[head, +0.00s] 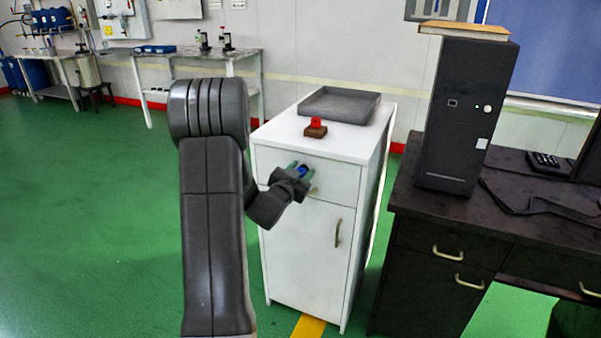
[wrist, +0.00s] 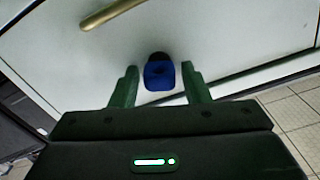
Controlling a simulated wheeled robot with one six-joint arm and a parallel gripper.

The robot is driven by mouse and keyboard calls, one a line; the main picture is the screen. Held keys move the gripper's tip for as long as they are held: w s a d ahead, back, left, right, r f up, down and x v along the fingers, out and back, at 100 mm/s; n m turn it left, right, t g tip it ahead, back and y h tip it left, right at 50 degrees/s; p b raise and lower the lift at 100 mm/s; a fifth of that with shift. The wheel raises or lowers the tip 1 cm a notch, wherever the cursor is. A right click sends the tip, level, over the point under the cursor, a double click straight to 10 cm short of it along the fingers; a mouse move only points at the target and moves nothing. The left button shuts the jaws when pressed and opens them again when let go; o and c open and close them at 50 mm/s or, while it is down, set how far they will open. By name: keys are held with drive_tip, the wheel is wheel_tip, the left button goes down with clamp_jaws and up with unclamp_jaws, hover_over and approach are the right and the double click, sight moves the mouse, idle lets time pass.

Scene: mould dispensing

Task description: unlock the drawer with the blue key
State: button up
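The blue key (head: 302,171) is at the front of the white cabinet's top drawer (head: 275,160). In the wrist view the blue key (wrist: 160,76) sits against the drawer front (wrist: 235,40), with a dark round part, apparently the lock, just behind it. My gripper (head: 301,170) reaches the drawer front. In the wrist view my gripper (wrist: 160,85) has its green fingers on either side of the key's head, with a narrow gap on each side. It looks open around the key, not clamped on it. The drawer is closed.
A brass drawer handle (wrist: 112,14) is close by. A red key-like piece (head: 316,121) stands on a brown block (head: 315,131) on the cabinet top, near a grey tray (head: 340,105). A dark desk (head: 410,205) with a black computer tower (head: 464,110) stands at right.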

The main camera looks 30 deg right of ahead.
drive_tip(key=c, duration=0.7)
drive_tip(key=shift+n, duration=1.9)
drive_tip(key=o, duration=1)
drive_tip(key=shift+w, duration=0.1)
drive_tip(key=shift+c, duration=0.2)
drive_tip(key=shift+a, duration=0.15)
drive_tip(key=v, duration=1.3)
drive_tip(key=shift+s+a, duration=0.3)
drive_tip(key=shift+w+d, duration=0.1)
drive_tip(key=shift+d, duration=0.05)
